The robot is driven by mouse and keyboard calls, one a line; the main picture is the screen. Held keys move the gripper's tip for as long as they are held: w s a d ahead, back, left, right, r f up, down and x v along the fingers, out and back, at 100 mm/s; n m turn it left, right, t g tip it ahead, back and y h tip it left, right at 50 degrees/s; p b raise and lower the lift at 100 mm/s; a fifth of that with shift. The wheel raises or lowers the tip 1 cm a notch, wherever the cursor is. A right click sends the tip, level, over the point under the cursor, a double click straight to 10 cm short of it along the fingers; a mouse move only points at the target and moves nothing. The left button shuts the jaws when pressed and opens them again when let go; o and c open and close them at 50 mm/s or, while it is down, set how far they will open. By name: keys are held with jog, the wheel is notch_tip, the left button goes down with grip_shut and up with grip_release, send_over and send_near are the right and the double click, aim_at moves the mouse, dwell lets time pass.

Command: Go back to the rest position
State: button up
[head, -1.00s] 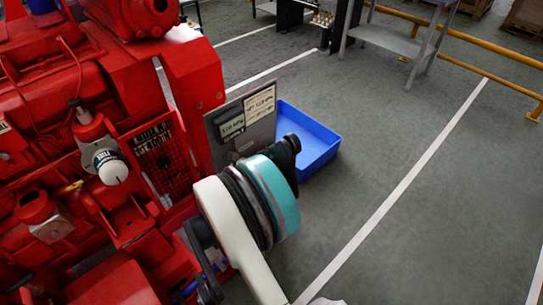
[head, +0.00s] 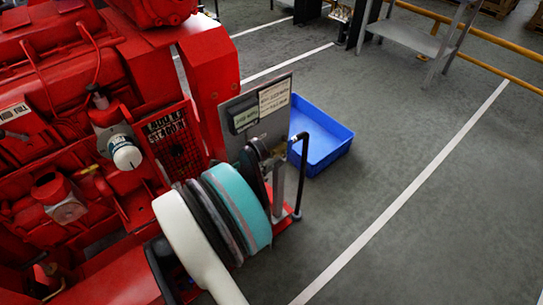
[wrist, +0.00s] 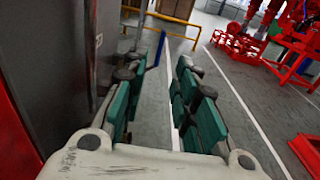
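My gripper (wrist: 160,90) shows in the wrist view. Its green-padded fingers stand apart on the left and right, with bare floor visible between them, and it holds nothing. In the head view my white and teal arm is folded low in front of the red engine (head: 75,110). The gripper itself cannot be made out there. A grey panel wall (wrist: 45,60) stands close on the left of the gripper in the wrist view.
A control panel (head: 245,115) stands at the engine's end, by a blue crate (head: 322,150) on the floor. A grey table (head: 415,38) and yellow rail (head: 500,70) are behind. Floor on the right is clear.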

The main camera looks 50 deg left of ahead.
jog(key=shift+s, duration=0.95)
